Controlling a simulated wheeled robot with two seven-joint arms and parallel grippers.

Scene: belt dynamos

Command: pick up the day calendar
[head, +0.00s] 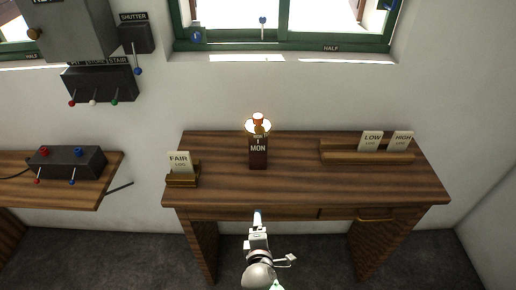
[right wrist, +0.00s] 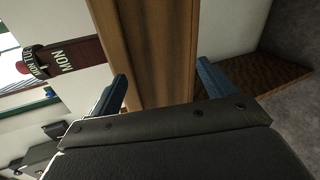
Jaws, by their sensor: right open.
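The day calendar (head: 258,160), a small dark brown upright block marked MON, stands on the wooden desk (head: 220,187) near its middle. In the right wrist view the calendar (right wrist: 80,72) shows sideways at the upper left, outside the space between the fingers. My right gripper (head: 257,217) is at the desk's front edge, on the near side of the calendar and apart from it. In the right wrist view my right gripper (right wrist: 162,70) has its two blue fingers wide apart, with nothing held and the desk's wood beyond them. My left gripper is not in view.
A FAIR card holder (head: 182,180) stands at the desk's left. A wooden rack (head: 340,157) with LOW and HIGH cards is at the right. The desktop on both sides of the calendar is clear.

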